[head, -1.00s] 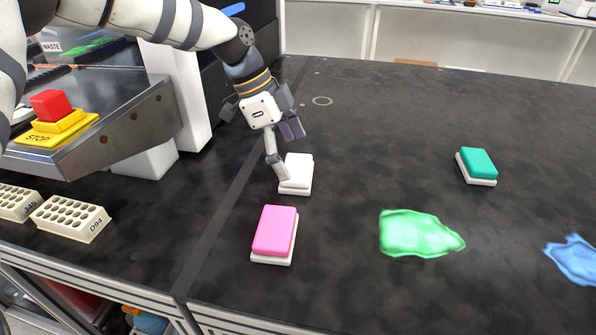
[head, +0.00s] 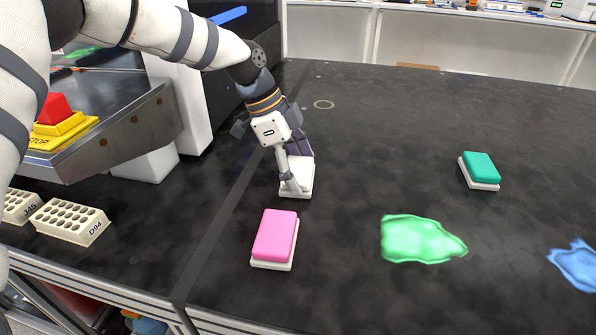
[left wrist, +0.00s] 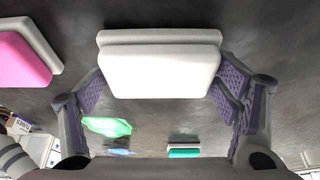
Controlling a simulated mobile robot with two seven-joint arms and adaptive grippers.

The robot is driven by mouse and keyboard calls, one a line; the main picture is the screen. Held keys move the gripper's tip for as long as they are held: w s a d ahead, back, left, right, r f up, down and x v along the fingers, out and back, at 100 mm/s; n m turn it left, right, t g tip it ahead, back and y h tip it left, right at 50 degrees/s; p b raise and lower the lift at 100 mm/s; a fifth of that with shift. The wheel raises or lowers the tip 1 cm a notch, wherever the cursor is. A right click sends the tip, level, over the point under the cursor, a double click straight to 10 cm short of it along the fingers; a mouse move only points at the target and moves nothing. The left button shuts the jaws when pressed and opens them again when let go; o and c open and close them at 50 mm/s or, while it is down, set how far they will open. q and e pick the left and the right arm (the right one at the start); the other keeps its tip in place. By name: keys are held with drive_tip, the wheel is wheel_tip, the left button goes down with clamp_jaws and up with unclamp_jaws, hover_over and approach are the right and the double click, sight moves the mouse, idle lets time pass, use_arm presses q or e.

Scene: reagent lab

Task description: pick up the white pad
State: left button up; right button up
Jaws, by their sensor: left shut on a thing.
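The white pad (head: 302,180) lies on the black bench, just behind the pink pad, and is partly hidden by my left gripper in the head view. My left gripper (head: 296,184) is down at the pad, with its fingers on either side of it. In the left wrist view the white pad (left wrist: 160,70) sits between the two fingers (left wrist: 165,105), which are shut on it. I cannot tell whether it is raised off the bench. My right gripper is not in view.
A pink pad (head: 275,236) lies close in front. A teal pad (head: 480,168) lies at the right. Green (head: 422,240) and blue (head: 576,264) spills are on the bench. A tube rack (head: 70,222) and a stop button (head: 58,128) stand at the left.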

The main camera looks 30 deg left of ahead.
sight(306, 170)
use_arm(q)
wheel_tip(306, 170, up, 4)
drive_tip(key=shift+s+d+f, duration=0.1)
drive_tip(key=shift+s+f, duration=0.05)
drive_tip(key=s+d+r+p, duration=0.1)
drive_tip(key=s+d+r, duration=0.1)
drive_tip(key=s+r, duration=0.2)
drive_tip(key=s+d+r+p, duration=0.1)
drive_tip(key=s+d+r, duration=0.2)
drive_tip(key=s+r, duration=0.2)
drive_tip(key=s, duration=0.3)
drive_tip(key=shift+s+d, duration=0.25)
drive_tip(key=shift+d, duration=0.05)
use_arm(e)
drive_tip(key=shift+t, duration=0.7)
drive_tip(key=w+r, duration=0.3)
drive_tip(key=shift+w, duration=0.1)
